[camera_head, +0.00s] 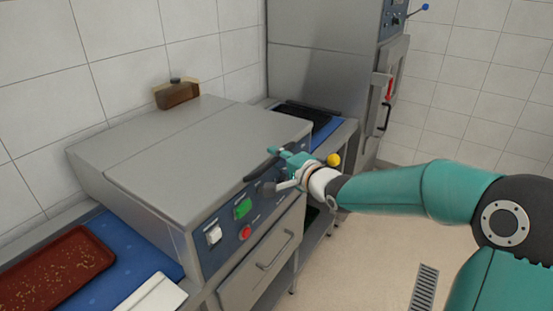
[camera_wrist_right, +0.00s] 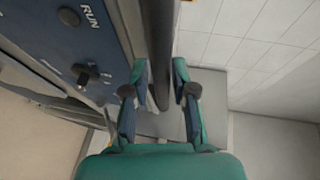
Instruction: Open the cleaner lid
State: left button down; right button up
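The cleaner is a grey steel box with a broad flat lid (camera_head: 185,150), which lies shut. A dark bar handle (camera_head: 258,170) runs along the lid's front edge at its right end. My right gripper (camera_head: 272,168) is at this handle, above the control panel. In the right wrist view the dark bar (camera_wrist_right: 160,45) runs between the two fingers of my right gripper (camera_wrist_right: 160,88). The fingers are apart, one on each side of the bar, and I see no firm grip on it. My left gripper is out of view.
The front panel has a green switch (camera_head: 243,208), a white switch (camera_head: 213,234) and a red button (camera_head: 245,232). A drawer (camera_head: 262,265) sits below. A red-brown tray (camera_head: 55,270) lies on a blue mat at left. A brown box (camera_head: 178,94) stands behind the lid. A tall oven stands at back.

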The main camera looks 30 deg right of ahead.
grip_shut()
